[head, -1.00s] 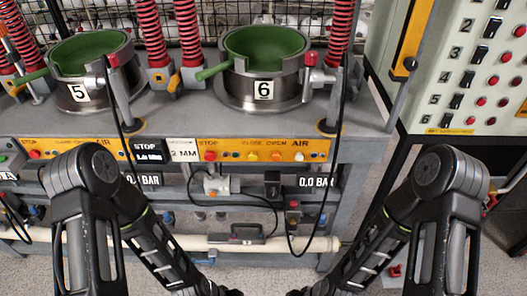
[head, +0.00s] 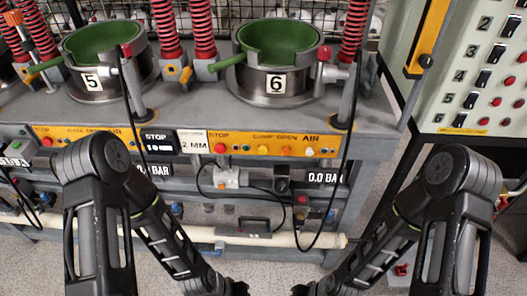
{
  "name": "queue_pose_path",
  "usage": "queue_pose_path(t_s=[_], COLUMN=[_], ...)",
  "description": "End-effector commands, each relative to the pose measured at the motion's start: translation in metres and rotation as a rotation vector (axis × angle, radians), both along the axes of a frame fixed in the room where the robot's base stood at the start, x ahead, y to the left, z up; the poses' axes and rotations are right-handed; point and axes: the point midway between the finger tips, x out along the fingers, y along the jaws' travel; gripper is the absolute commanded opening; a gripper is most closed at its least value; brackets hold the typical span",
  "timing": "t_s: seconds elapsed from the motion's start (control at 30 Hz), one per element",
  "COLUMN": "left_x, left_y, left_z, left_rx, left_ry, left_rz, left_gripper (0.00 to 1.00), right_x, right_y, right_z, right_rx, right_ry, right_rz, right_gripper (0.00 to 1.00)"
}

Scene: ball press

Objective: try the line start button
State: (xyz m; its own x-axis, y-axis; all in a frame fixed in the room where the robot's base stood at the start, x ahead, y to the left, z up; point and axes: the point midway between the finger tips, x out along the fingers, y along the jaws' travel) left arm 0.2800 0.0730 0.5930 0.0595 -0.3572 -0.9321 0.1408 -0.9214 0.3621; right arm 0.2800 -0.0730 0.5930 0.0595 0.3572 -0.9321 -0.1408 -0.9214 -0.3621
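No button in view carries a line start label that I can read. A yellow button strip (head: 262,147) runs along the press bench front. It has a red button (head: 220,148) by a STOP label, several yellow to orange buttons (head: 261,149), and a green button (head: 16,145) at the far left. A pale control cabinet (head: 437,100) at the right has black switches and red buttons (head: 482,107). My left gripper (head: 236,289) and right gripper (head: 300,291) are at the bottom edge, mostly cut off, below the bench front and apart from all buttons.
Green-lined press pots numbered 5 (head: 91,79) and 6 (head: 276,84) stand on the grey bench (head: 200,105). Black cables hang over its front. A cream pipe (head: 285,239) runs low across it. Grey floor (head: 375,180) shows between bench and cabinet.

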Motion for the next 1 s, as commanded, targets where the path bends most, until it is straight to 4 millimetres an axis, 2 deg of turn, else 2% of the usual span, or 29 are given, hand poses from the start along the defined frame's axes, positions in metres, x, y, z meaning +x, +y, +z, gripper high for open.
queue_pose_path(t_s=[0.23, 0.67, 1.0], left_x=[0.0000, 0.0000, 0.0000], left_y=[0.0000, 0.0000, 0.0000], left_z=[0.0000, 0.0000, 0.0000], left_rx=[0.000, 0.000, 0.000], left_ry=[0.000, 0.000, 0.000], left_rz=[0.000, 0.000, 0.000], left_gripper=[0.36, 0.00, 0.00], right_x=[0.0000, 0.0000, 0.0000], right_y=[0.0000, 0.0000, 0.0000], right_z=[0.0000, 0.0000, 0.0000], right_rx=[0.000, 0.000, 0.000], right_ry=[0.000, 0.000, 0.000], right_rz=[0.000, 0.000, 0.000], right_gripper=[0.36, 0.36, 0.36])
